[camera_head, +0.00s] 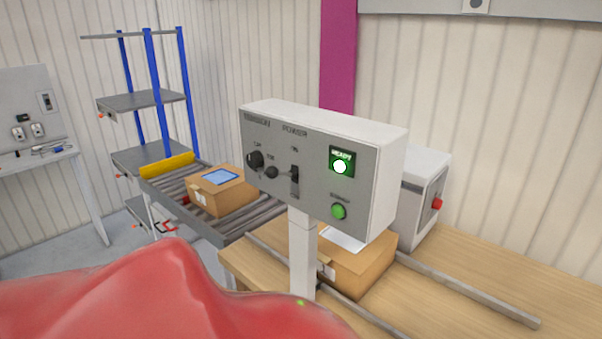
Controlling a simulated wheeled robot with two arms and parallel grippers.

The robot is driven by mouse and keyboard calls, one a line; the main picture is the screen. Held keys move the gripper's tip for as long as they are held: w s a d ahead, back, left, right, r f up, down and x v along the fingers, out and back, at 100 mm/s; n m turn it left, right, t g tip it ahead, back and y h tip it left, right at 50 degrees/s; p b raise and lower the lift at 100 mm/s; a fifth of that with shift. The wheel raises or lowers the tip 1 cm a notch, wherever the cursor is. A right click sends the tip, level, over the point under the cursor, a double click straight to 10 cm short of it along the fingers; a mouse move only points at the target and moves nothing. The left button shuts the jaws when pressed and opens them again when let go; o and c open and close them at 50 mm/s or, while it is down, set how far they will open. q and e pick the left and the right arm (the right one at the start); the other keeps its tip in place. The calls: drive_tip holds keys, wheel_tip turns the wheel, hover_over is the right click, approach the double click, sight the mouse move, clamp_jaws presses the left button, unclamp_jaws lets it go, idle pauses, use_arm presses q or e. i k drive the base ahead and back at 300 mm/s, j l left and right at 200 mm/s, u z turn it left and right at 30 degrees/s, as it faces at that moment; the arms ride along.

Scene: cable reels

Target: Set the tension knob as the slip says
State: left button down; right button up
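A white control box (380,150) on a post has a grey front panel. A label at its upper left seems to read TENSION but is blurred. Below it are a larger black knob (255,160) and a smaller black knob (271,172); I cannot read where either points. A white sheet (343,239) lies on a cardboard box behind the post, partly hidden by the control box. No writing shows on it, and I cannot tell if it is the slip. Neither of my grippers is in view.
The panel has a POWER lever (294,181), a lit READY lamp (341,162) and a green button (338,211). A cardboard box (207,199) with a blue-topped label sits on a roller conveyor (262,215). A large red shape blocks the lower left; I cannot tell what it is.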

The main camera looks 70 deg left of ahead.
sight(255, 159)
drive_tip(key=u, duration=2.2)
